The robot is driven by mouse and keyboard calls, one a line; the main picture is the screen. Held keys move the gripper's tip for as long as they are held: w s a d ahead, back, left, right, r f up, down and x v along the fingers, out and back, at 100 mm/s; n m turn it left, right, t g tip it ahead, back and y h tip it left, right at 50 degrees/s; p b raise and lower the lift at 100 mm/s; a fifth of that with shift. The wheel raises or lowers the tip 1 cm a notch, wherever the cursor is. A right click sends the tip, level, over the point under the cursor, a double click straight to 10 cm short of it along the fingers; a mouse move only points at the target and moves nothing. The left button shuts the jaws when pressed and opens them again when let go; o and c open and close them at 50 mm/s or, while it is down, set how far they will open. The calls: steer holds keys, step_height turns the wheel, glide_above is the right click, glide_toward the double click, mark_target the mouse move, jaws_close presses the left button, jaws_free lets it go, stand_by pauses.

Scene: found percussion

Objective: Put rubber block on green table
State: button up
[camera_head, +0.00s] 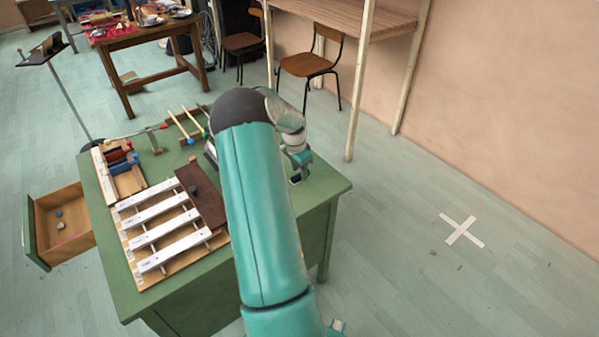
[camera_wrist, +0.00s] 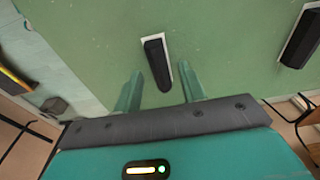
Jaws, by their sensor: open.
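The green table (camera_head: 328,186) stands in the middle of the head view, and its green top (camera_wrist: 90,40) fills much of the wrist view. A black elongated block (camera_wrist: 157,62) with a white edge around it lies on the green surface in the wrist view, just beyond and between my fingertips; it may be the rubber block, but its material cannot be told. My gripper (camera_wrist: 160,88) is open and empty, with one finger on each side of the block's near end. In the head view my gripper (camera_head: 299,172) is partly hidden behind my arm, low over the table's right part.
A second black block (camera_wrist: 303,38) lies at the wrist view's right edge. A xylophone with white bars (camera_head: 160,222), a brown board (camera_head: 201,197) and a wooden rack (camera_head: 122,176) crowd the table's left half. An open drawer (camera_head: 60,222) sticks out left. Chairs (camera_head: 311,66) stand behind.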

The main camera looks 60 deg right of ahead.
step_height(320, 180, up, 11)
steer(key=a, duration=0.1)
steer(key=w+a+r+n+t, duration=0.1)
steer(key=w+a+r+n, duration=0.35)
steer(key=a, duration=0.55)
steer(key=w+a+r+n+t, duration=0.25)
steer(key=a+r, duration=0.35)
steer(key=a, duration=0.5)
steer(key=w+a+r+n, duration=0.4)
steer(key=w+a+r, duration=0.15)
steer(key=a, duration=0.45)
steer(key=s+a+r+n+t, duration=0.1)
steer(key=s+a+n, duration=0.3)
steer(key=a, duration=0.4)
steer(key=s+a+r+n, duration=0.1)
steer(key=s+a+n, duration=0.3)
steer(key=a, duration=0.5)
steer(key=s+a+r+n+t+y, duration=0.1)
steer(key=s+a+n, duration=0.3)
steer(key=a, duration=0.4)
steer(key=shift+s+a+t, duration=0.35)
steer(key=shift+s, duration=0.3)
steer(key=shift+c, duration=0.5)
steer(key=shift+d, duration=0.1)
